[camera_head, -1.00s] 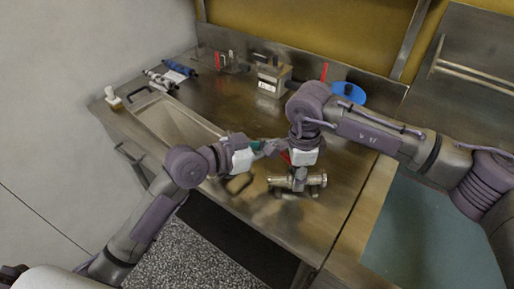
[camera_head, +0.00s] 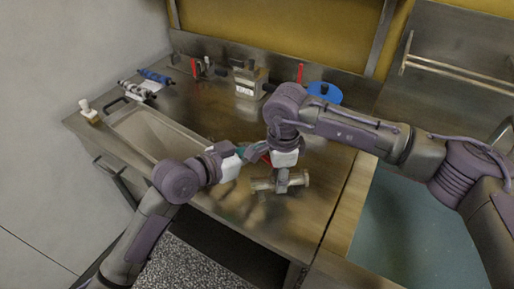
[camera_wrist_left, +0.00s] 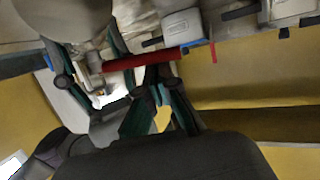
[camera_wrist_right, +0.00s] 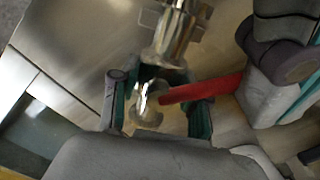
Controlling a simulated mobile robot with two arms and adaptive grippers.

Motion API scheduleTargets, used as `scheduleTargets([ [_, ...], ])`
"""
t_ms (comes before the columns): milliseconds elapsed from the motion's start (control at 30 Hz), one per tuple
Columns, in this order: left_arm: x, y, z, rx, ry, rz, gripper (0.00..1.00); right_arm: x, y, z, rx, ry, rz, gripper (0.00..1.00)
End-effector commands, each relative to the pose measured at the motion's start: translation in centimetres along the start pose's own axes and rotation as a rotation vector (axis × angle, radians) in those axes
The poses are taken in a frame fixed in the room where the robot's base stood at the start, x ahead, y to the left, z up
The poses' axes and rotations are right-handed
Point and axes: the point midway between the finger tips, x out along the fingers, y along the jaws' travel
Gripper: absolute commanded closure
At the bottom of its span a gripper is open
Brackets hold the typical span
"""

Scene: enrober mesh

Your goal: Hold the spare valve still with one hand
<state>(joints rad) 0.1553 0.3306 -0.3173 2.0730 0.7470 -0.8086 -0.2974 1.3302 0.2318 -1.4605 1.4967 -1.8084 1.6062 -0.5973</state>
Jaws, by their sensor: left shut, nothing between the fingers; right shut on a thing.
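The spare valve (camera_head: 262,184) is a brassy metal body lying sideways over the front part of the steel counter, with a red lever (camera_head: 266,158). My right gripper (camera_head: 283,172) comes down on it from above and is shut on it. In the right wrist view the metal valve body (camera_wrist_right: 176,32) is between and beyond the fingers (camera_wrist_right: 160,105), and the red lever sticks out to the right. My left gripper (camera_head: 249,151) is shut and empty beside the red lever. In the left wrist view the red lever (camera_wrist_left: 142,61) crosses just past its fingertips; I cannot tell whether they touch.
Dark and blue tubular parts (camera_head: 150,76) lie at the back left. The counter (camera_head: 205,105) between is clear.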

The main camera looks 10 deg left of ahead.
Motion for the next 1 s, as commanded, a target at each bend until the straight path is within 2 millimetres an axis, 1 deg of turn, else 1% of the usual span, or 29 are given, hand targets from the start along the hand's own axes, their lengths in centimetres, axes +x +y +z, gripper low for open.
scheduleTargets([
  [367,-0.5,0.3,0.3,-0.023,-0.002,-0.078,1.0,-0.1,0.0,0.0,0.001,0.0,-0.001,1.0],
  [567,-1.2,0.8,0.5,-0.057,-0.001,-0.188,1.0,-0.1,0.0,0.0,0.001,0.0,-0.001,1.0],
  [800,-2.4,1.6,0.8,-0.118,-0.001,-0.392,1.0,-0.1,-0.1,0.0,0.002,0.0,-0.001,1.0],
  [1000,-3.3,2.2,1.1,-0.114,-0.004,-0.415,1.0,-0.1,-0.1,0.0,0.002,0.0,-0.002,1.0],
])
